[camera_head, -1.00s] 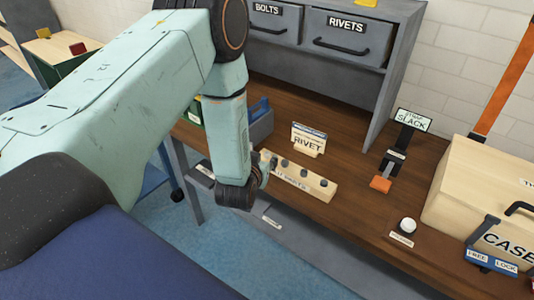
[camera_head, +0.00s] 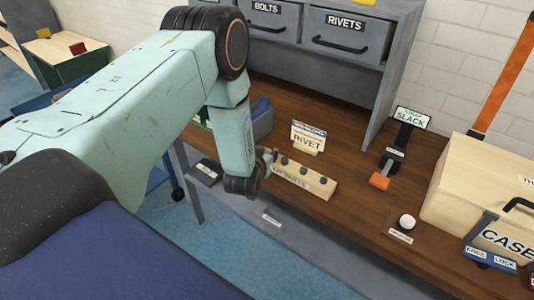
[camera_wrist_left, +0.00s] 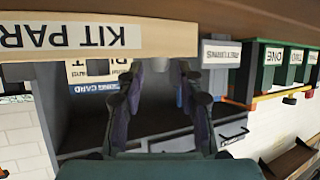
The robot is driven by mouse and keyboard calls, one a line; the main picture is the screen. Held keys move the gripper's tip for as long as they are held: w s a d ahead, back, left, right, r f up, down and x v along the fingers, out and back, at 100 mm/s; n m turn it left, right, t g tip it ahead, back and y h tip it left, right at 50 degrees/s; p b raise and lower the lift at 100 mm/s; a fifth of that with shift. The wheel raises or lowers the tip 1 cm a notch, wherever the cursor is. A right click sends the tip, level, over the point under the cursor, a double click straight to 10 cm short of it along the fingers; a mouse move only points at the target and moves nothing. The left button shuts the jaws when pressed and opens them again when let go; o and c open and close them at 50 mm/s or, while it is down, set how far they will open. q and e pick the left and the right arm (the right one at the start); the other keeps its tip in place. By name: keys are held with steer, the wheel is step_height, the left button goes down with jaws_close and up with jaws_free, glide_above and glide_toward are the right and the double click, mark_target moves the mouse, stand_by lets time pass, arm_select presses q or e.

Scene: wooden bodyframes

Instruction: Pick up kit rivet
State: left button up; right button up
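The pale wooden kit parts block (camera_head: 318,185) lies along the front of the brown bench and carries several dark rivets (camera_head: 303,171). My left gripper (camera_head: 268,158) is at the block's left end, mostly hidden behind my own wrist. In the left wrist view, which is upside down, the block (camera_wrist_left: 170,38) with its KIT PAR label spans the top. The two fingers of my left gripper (camera_wrist_left: 167,72) stand apart with a gap between them, their tips close to the block. I cannot make out a rivet between the tips. My right gripper is not in view.
A RIVET card (camera_head: 308,138) stands behind the block. Grey BOLTS and RIVETS drawers (camera_head: 346,38) are at the back. A SLACK stand (camera_head: 398,140), a white knob (camera_head: 407,222) and a wooden case (camera_head: 480,190) are to the right. A blue bin (camera_head: 262,120) stands behind my wrist.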

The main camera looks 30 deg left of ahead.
arm_select(q)
steer(key=shift+w+a+f, duration=0.1)
steer(key=shift+a+f, duration=0.05)
steer(key=c, duration=0.4)
steer(key=shift+c, duration=1.1)
